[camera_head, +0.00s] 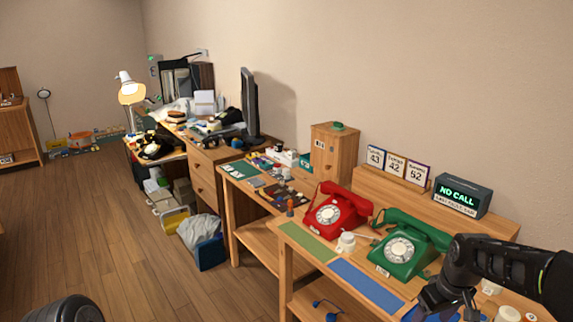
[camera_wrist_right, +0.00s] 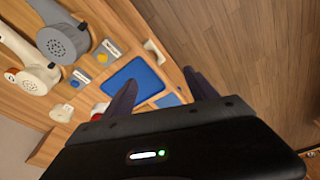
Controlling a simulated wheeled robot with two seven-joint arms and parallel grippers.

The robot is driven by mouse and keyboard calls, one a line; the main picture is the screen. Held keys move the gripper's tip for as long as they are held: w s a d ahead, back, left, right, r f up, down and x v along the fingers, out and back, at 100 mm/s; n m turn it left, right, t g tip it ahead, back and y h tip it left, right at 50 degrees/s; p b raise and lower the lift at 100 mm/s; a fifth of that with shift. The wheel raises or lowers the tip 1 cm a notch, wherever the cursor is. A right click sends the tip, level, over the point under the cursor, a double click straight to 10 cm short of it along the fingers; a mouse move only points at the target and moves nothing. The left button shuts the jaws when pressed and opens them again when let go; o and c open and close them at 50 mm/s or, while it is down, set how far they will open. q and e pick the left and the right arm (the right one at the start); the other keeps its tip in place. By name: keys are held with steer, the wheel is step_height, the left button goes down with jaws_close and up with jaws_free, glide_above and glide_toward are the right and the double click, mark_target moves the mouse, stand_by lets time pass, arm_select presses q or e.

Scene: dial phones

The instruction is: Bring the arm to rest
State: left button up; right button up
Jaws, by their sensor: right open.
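My right arm comes in from the right edge of the head view. Its gripper (camera_head: 445,302) is above the front right part of the phone table, to the right of and nearer than the green dial phone (camera_head: 402,252). In the right wrist view the two dark fingers (camera_wrist_right: 160,92) are spread apart with nothing between them. A blue pad (camera_wrist_right: 133,80) lies on the table beyond them. The red dial phone (camera_head: 333,216) stands left of the green one. Both handsets appear to lie on their phones. My left gripper is out of view.
A lit NO CALL box (camera_head: 461,195) and number cards (camera_head: 396,165) stand behind the phones. Green (camera_head: 307,243) and blue (camera_head: 366,285) mats lie along the front edge. Floor (camera_head: 140,270) is open at left.

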steer(key=s+a+f+m+t+y, duration=0.2)
steer(key=a+f+m, duration=0.1)
steer(key=a+f, duration=1.3)
steer(key=s+a+f+g, duration=0.1)
steer(key=s+a+f, duration=0.3)
steer(key=s, duration=0.3)
steer(key=s+a+f+g+y, duration=0.1)
steer(key=s+a+f, duration=0.3)
steer(key=s, duration=0.4)
steer(key=s+a+f+m+g+y, duration=0.1)
steer(key=s+a+f, duration=0.3)
steer(key=s, duration=0.4)
steer(key=shift+s+a+f+g, duration=0.15)
steer(key=shift+a+f+g, duration=0.15)
steer(key=shift+a+f, duration=0.15)
